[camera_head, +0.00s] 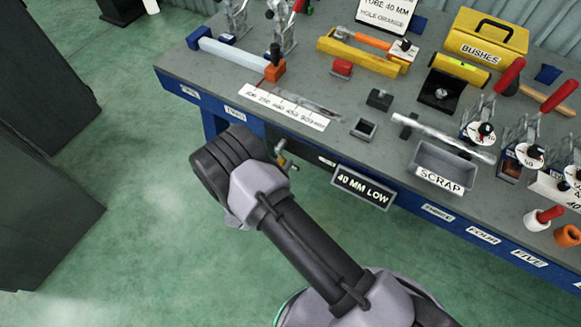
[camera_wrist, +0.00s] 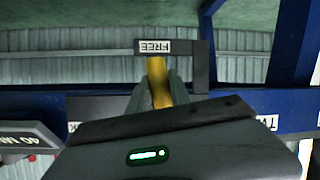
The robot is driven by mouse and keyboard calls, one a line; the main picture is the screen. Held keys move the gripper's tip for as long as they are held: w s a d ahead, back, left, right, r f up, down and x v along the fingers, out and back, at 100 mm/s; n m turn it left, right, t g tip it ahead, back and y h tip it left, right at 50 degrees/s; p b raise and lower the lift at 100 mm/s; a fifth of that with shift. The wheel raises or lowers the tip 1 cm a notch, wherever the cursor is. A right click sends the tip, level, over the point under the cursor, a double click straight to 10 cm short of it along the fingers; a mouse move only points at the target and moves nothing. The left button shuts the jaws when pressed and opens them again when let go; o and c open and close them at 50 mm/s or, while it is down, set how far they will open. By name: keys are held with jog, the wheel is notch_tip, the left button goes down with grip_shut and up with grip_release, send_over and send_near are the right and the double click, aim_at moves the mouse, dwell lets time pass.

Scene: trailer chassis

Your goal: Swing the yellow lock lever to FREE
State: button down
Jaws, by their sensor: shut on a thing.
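The yellow lock lever (camera_wrist: 155,72) shows in the wrist view between the fingers of my gripper (camera_wrist: 158,88), which is shut on it. Its far end points at a white FREE label (camera_wrist: 154,47), which reads upside down on a dark bracket (camera_wrist: 200,65). I cannot tell whether the lever touches the bracket. In the head view my gripper (camera_head: 286,161) is at the bench's front edge, mostly hidden behind my arm. The lever's pivot is hidden.
The bench (camera_head: 350,145) carries a grey SCRAP tray (camera_head: 447,165), clamps, a yellow BUSHES box (camera_head: 486,42) and a white labelled strip (camera_head: 284,107). A 40 MM LOW sign (camera_head: 361,187) hangs from the front edge, right of my gripper. Green floor (camera_head: 140,190) at left is clear.

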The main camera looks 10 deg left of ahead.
jog(key=shift+w+a, duration=0.1)
jog(key=shift+a, duration=0.1)
dwell(0.4)
jog(key=c, duration=1.2)
grip_release()
jog(key=p+v, duration=0.5)
jog(key=v, duration=1.2)
jog(key=shift+s+d, duration=0.15)
jog(key=shift+s, duration=0.1)
